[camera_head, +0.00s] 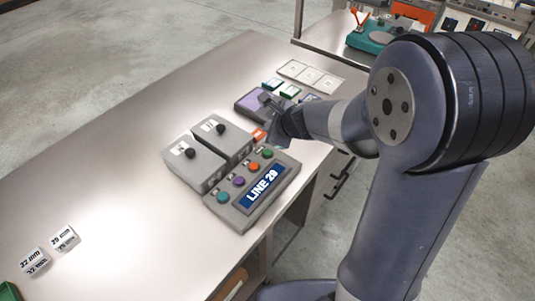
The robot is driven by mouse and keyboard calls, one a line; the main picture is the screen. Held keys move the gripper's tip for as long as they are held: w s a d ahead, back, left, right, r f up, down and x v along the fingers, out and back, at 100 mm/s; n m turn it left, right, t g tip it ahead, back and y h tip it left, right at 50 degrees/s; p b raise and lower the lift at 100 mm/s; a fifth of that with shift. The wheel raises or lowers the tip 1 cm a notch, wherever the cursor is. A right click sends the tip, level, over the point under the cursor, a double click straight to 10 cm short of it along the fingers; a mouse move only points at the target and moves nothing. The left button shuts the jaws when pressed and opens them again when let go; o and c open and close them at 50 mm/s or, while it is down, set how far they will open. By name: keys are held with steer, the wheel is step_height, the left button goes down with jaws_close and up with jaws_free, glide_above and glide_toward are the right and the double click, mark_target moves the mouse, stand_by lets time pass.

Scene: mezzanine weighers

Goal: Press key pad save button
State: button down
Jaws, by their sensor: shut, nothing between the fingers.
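A grey control box (252,190) with a dark blue "LINE 29" display (264,187) stands on the bench. Its top carries a row of teal, purple, orange and green buttons. Labels beside them are too small to read, so I cannot tell which button is save, or whether this box is the key pad. My gripper (265,99) is shut and empty.
Two grey boxes with black knobs (193,163) stand left of the button box. A small orange-red item (259,135) lies near my wrist. The bench's left middle is clear.

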mark_target(270, 154)
step_height(270, 154, down, 7)
steer(key=b, duration=0.6)
steer(key=shift+f, duration=0.15)
stand_by(1.6)
steer(key=shift+f+b, duration=0.4)
steer(key=shift+b, duration=0.2)
steer(key=shift+f+b, duration=0.45)
stand_by(0.4)
steer(key=shift+r, duration=0.1)
steer(key=shift+r+p, duration=0.75)
steer(key=shift+p, duration=0.05)
step_height(270, 154, up, 5)
steer(key=p, duration=0.4)
steer(key=shift+p, duration=0.4)
stand_by(0.5)
